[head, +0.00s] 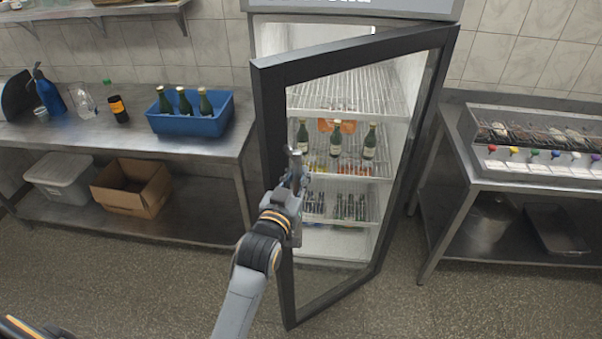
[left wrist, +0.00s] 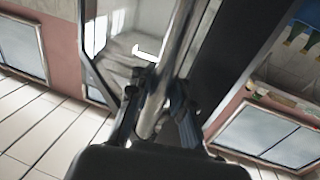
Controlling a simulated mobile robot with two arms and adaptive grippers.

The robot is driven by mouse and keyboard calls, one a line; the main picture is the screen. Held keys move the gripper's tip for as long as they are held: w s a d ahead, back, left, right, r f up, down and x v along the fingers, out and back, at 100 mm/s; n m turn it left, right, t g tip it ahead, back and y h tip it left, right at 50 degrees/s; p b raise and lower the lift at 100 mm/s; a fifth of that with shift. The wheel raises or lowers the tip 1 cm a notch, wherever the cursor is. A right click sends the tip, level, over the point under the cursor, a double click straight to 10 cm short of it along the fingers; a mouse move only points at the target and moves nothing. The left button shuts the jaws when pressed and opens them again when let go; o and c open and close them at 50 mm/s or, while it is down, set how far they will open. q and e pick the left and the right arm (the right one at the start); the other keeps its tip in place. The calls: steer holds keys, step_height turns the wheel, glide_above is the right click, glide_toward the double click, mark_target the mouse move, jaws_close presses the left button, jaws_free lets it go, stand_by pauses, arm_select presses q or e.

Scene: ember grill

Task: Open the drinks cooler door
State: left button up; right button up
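The drinks cooler (head: 352,12) stands in the middle of the head view. Its dark-framed glass door (head: 268,110) is partly open, swung out on its right-hand side, with a wide gap at the top left. My left gripper (head: 294,182) is at the metal bar handle (head: 293,158) near the door's free edge. In the left wrist view, the handle (left wrist: 180,60) runs between the two fingers of the gripper (left wrist: 158,108), which are closed around it. The gripper hides the handle's lower part in the head view. My right gripper is not in view.
A steel counter (head: 60,135) on the left holds a blue crate (head: 190,124) with green bottles. A cardboard box (head: 130,188) sits below. A steel table (head: 460,185) stands close to the cooler's right. The floor before the door (head: 420,310) is clear.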

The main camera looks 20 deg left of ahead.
arm_select(q)
steer(key=o, duration=0.3)
steer(key=shift+s+a+f, duration=0.2)
steer(key=shift+a, duration=0.1)
steer(key=shift+o, duration=0.9)
steer(key=shift+s+a+r, duration=0.2)
steer(key=shift+s+a, duration=0.05)
steer(key=shift+s, duration=0.05)
steer(key=shift+d, duration=0.25)
steer(key=shift+s+d+f, duration=0.1)
steer(key=shift+s, duration=0.2)
steer(key=s, duration=1.1)
steer(key=shift+s+a, duration=0.2)
